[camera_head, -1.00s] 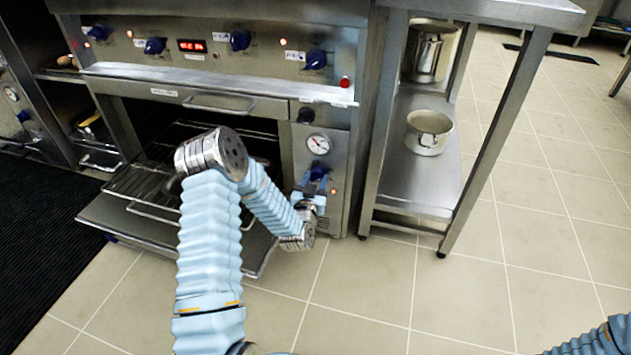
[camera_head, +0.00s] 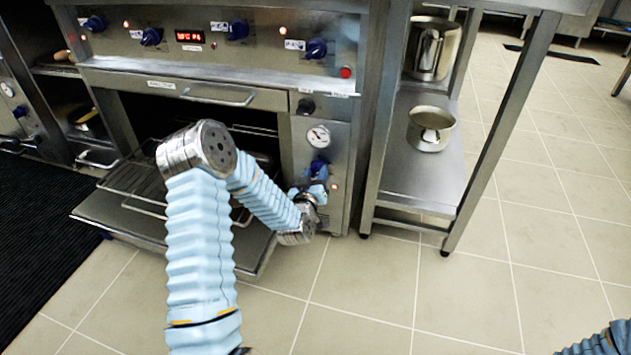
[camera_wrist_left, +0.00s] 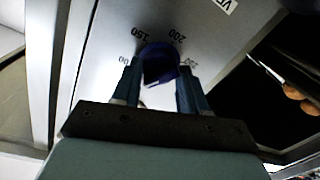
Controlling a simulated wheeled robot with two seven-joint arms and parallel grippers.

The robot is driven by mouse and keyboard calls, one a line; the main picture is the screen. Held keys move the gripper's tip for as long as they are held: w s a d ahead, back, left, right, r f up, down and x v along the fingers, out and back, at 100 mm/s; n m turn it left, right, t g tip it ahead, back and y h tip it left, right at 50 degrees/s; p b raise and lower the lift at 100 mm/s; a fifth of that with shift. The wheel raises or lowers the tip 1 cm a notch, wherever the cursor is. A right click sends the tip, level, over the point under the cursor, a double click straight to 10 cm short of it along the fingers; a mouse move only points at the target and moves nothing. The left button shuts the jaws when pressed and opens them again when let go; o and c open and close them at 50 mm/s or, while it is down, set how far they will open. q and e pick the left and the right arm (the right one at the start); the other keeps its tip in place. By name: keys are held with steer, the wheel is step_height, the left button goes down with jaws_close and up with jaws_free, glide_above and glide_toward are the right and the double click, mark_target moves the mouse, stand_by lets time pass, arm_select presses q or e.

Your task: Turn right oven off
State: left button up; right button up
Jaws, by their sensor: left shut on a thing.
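The right oven (camera_head: 105,210) stands with its door folded down and a wire rack showing inside. A dark blue knob (camera_head: 318,167) sits on its side panel, below a round white gauge. In the left wrist view the knob (camera_wrist_left: 160,66) lies between my two fingers, with printed numbers such as 150 and 200 around it. My left gripper (camera_wrist_left: 158,88) is shut on this knob; in the head view the gripper (camera_head: 318,178) is partly hidden by my wrist. A small red light glows beside the knob. My right gripper is out of view.
The oven's upper panel (camera_head: 265,55) has several blue knobs and a lit red display. A steel table (camera_head: 420,180) with pots on its shelves (camera_head: 430,128) stands to the right. The tiled floor (camera_head: 400,290) in front is clear. A dark mat (camera_head: 40,220) lies at left.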

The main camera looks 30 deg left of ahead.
arm_select(q)
steer(key=n+b, duration=0.1)
steer(key=n, duration=0.1)
steer(key=shift+n, duration=0.3)
steer(key=shift+n+h, duration=0.4)
steer(key=shift+n, duration=1.6)
steer(key=o, duration=1)
steer(key=shift+o, duration=0.2)
steer(key=shift+s, duration=0.1)
steer(key=p+v, duration=0.3)
steer(key=v, duration=1)
steer(key=shift+s+d, duration=0.15)
steer(key=shift+s, duration=0.15)
